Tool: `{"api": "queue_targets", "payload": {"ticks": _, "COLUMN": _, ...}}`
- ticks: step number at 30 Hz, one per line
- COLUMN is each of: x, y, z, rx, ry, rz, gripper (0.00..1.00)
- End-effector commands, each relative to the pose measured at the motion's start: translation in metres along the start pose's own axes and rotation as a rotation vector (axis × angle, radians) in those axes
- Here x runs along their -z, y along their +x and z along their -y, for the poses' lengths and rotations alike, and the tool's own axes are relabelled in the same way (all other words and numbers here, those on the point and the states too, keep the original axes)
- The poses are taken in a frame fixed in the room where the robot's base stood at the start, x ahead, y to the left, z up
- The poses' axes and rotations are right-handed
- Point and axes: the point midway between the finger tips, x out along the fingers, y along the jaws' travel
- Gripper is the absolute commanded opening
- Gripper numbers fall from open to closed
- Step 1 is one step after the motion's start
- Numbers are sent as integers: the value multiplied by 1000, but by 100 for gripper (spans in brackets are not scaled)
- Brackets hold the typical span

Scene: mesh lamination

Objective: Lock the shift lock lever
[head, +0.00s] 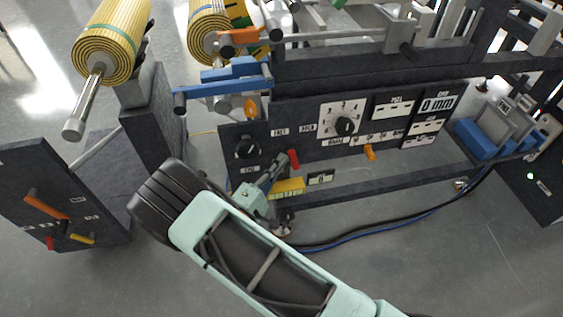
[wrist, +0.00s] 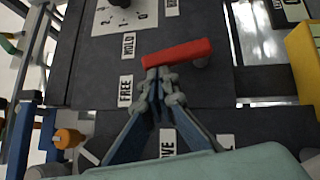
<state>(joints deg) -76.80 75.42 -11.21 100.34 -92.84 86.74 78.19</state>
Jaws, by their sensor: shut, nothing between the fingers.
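A red lever (wrist: 178,53) sits on the dark machine panel (wrist: 210,90) in the wrist view. It lies nearly level, slightly raised at its right end, with its round pivot under the right part. In the head view the red lever (head: 294,159) shows just beyond my gripper (head: 284,158).
A numbered dial (head: 344,125) and an orange lever (head: 369,152) are to the right on the panel. A yellow box (head: 287,187) is close below my gripper. Blue brackets (head: 230,78) and yellow rolls (head: 110,40) stand at upper left. Cables run along the floor.

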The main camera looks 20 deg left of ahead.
Motion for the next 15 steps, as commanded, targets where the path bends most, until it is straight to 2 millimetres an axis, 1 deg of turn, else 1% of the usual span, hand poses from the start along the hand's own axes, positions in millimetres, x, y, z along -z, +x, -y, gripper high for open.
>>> {"api": "queue_targets", "payload": {"ticks": 1, "x": -3, "y": 4, "z": -10, "rx": 33, "ry": 33, "rz": 3, "gripper": 0}}
{"api": "queue_targets", "payload": {"ticks": 3, "x": -6, "y": 7, "z": -12, "rx": 80, "ry": 80, "rz": 3, "gripper": 0}}
{"api": "queue_targets", "payload": {"ticks": 9, "x": -16, "y": 16, "z": -16, "rx": 215, "ry": 215, "rz": 4, "gripper": 0}}
{"api": "queue_targets", "payload": {"ticks": 15, "x": -25, "y": 25, "z": -15, "rx": 346, "ry": 347, "rz": 5, "gripper": 0}}
